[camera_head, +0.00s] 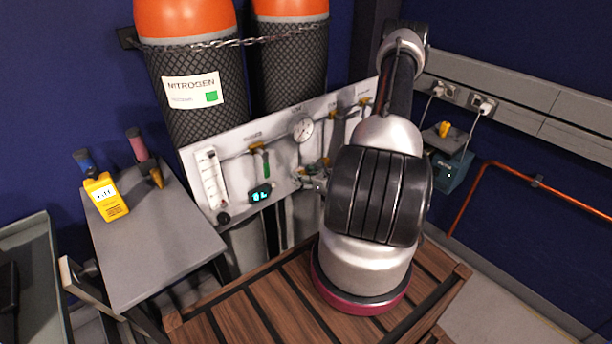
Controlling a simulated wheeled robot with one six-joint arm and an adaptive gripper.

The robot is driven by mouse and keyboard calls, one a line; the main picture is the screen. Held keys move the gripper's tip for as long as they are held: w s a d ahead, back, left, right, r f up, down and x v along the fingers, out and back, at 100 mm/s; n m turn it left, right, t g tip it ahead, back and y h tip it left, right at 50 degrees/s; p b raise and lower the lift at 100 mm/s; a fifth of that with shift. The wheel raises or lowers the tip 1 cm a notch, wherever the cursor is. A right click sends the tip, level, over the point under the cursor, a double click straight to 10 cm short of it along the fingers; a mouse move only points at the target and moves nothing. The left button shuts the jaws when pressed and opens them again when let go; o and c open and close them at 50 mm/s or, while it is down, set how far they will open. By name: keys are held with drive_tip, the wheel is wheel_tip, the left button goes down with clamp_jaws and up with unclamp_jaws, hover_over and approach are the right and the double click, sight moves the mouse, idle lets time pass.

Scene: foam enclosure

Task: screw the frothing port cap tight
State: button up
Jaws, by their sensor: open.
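I cannot make out the frothing port cap. A pale gas panel (228,165) stands behind my arm, and my arm covers much of its right part. Small metal fittings (313,181) show at the left edge of my arm, too small to tell apart. My gripper is not visible; the arm rises from its magenta-ringed base, bends at the top, and its far end is hidden.
The panel carries a flow tube (211,178), a green-handled valve (265,161), a round gauge (302,129) and a lit display (260,193). Chained nitrogen cylinders (182,90) stand behind. A grey side table (160,245) holds a yellow meter (106,197). A copper pipe (540,186) runs right.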

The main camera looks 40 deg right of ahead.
drive_tip(key=c, duration=1)
drive_tip(key=shift+d+f+m+y, duration=0.1)
drive_tip(key=shift+d+m+y, duration=0.1)
drive_tip(key=shift+m+y, duration=1.45)
drive_tip(key=shift+m, duration=0.45)
drive_tip(key=o, duration=1)
drive_tip(key=shift+s, duration=0.1)
